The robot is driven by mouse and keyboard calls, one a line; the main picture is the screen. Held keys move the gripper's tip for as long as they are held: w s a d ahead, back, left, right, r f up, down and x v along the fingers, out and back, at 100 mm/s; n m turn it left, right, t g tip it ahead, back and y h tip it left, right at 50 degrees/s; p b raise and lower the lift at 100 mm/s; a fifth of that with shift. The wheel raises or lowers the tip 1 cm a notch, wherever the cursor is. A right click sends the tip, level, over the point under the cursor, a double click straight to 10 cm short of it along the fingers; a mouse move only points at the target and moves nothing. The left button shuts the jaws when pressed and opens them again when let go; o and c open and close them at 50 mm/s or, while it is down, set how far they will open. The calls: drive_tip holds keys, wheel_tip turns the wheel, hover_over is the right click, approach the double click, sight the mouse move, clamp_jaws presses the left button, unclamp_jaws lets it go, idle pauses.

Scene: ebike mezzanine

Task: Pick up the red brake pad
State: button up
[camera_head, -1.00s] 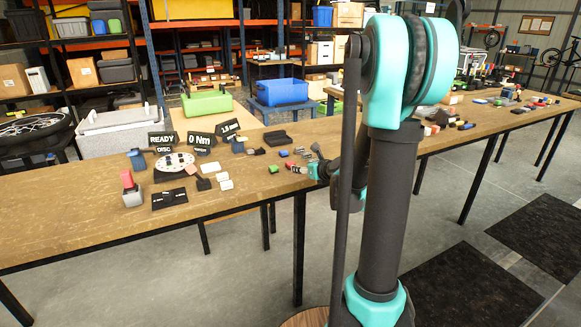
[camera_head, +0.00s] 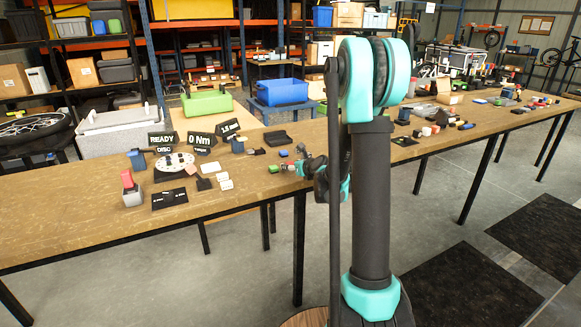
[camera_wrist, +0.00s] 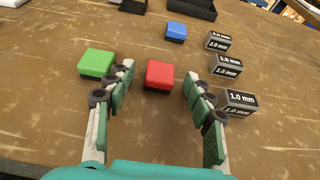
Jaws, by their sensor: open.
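The red brake pad (camera_wrist: 159,75) is a small red block on a dark base, lying on the wooden bench in the wrist view. My gripper (camera_wrist: 160,90) is open, with one finger on each side of the red pad and a gap on both sides. The left finger lies between the red pad and a green block (camera_wrist: 97,63). In the head view my gripper (camera_head: 290,168) is low over the bench, beside the green block (camera_head: 274,169). The red pad is too small to make out clearly there.
A blue block (camera_wrist: 176,31) sits behind the red one. Several grey blocks with printed thicknesses, such as the 1.0 mm one (camera_wrist: 239,101), stand to the right. A black tray (camera_wrist: 192,8) is at the back. The bench (camera_wrist: 60,140) is bare at front left.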

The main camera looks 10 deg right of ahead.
drive_tip(key=c, duration=1.1)
drive_tip(key=shift+r, duration=0.15)
